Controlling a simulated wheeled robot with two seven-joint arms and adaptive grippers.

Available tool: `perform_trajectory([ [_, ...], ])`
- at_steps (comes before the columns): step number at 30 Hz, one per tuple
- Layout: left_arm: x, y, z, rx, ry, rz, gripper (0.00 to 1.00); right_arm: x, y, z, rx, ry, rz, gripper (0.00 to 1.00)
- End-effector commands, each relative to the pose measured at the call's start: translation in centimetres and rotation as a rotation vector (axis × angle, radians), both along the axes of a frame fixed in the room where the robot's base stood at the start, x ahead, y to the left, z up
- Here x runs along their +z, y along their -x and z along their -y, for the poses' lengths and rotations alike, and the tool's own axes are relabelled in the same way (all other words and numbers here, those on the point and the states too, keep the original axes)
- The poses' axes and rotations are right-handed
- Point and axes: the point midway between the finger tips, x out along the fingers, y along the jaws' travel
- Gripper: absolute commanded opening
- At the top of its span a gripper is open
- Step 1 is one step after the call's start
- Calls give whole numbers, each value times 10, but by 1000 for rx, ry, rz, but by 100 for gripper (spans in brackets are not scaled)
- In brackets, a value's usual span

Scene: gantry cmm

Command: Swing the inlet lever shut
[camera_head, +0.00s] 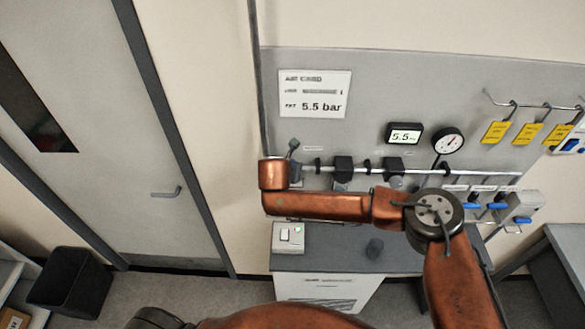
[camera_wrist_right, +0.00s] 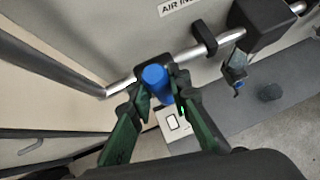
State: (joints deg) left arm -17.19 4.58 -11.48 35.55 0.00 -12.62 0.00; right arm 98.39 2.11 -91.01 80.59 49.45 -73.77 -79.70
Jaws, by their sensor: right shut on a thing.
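The inlet lever's blue handle (camera_wrist_right: 155,76) shows at the left end of the pale pipe in the right wrist view, just below the AIR IN label. My right gripper (camera_wrist_right: 162,97) has its two green fingers on either side of the handle and is shut on it. The lever's body is mostly hidden behind the handle and fingers. In the head view my copper right arm reaches left across the panel to the pipe's left end. The wrist there hides the handle and most of the fingers. My left gripper is not in view.
The pipe (camera_head: 432,174) runs right along the grey panel past dark blocks (camera_head: 343,166). Yellow tags (camera_head: 494,132) hang at right, above blue-handled valves (camera_head: 473,207). A cabinet (camera_head: 330,290) stands below. A bin (camera_head: 70,282) stands left.

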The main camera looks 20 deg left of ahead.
Motion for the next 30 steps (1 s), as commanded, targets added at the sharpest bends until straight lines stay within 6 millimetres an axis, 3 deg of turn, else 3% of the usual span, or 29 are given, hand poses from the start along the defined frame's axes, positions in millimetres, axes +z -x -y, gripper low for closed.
perform_trajectory([
  [13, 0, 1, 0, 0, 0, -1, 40, -3, 2, -1, 3, 12, -1, 0],
  [14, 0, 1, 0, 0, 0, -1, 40, -4, 2, -1, 3, 12, -1, 19],
  [21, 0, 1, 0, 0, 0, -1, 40, -2, 1, -1, 3, 10, 1, 35],
  [30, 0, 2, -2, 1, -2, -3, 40, 0, 2, -1, 2, 9, 2, 35],
])
